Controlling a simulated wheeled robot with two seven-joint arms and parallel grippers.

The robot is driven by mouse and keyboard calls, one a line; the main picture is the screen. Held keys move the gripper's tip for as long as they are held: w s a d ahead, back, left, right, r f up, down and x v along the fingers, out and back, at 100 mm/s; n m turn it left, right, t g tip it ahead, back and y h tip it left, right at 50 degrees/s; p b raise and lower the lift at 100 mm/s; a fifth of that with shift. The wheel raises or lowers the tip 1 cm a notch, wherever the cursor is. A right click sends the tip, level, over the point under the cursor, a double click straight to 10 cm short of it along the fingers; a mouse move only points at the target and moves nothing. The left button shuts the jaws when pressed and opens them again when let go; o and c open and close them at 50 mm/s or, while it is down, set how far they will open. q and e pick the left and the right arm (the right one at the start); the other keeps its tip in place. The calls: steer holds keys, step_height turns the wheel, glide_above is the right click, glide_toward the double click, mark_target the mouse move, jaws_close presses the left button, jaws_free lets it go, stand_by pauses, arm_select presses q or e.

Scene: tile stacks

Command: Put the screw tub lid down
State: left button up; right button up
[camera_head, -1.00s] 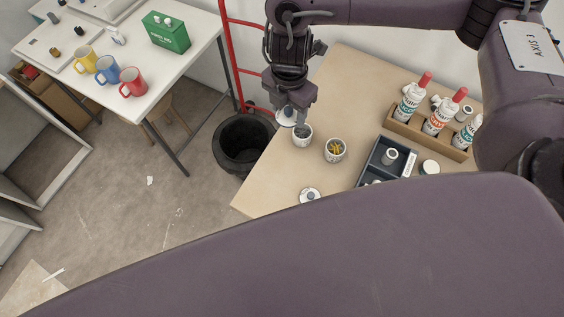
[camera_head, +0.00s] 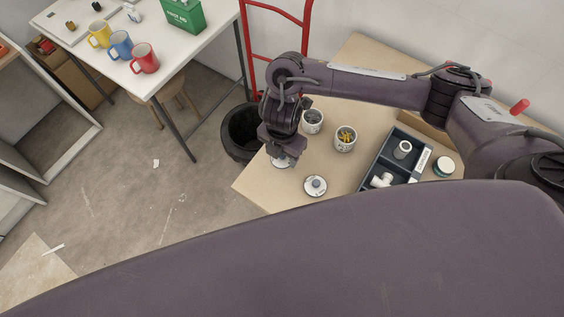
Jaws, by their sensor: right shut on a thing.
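My right gripper (camera_head: 283,157) is shut on the screw tub lid (camera_head: 278,164), a small pale disc mostly hidden under the fingers. It holds the lid over the left edge area of the wooden table. I cannot tell whether the lid touches the tabletop. The open screw tub (camera_head: 312,121), with grey contents, stands behind and to the right of the gripper. My left gripper is out of view.
A dark divided tray (camera_head: 374,166) with white fittings is to the right. A black bin (camera_head: 239,132) stands beside the table (camera_head: 278,194).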

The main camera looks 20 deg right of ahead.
mark_target(282, 161)
steer(key=shift+f, duration=0.7)
step_height(282, 161, down, 3)
steer(key=shift+f+b, duration=0.15)
steer(key=shift+b, duration=0.7)
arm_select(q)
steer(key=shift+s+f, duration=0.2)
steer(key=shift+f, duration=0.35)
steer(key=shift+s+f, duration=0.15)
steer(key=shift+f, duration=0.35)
arm_select(e)
steer(key=shift+f, duration=0.15)
steer(key=shift+f, duration=0.15)
steer(key=o, duration=1)
steer(key=shift+c, duration=0.2)
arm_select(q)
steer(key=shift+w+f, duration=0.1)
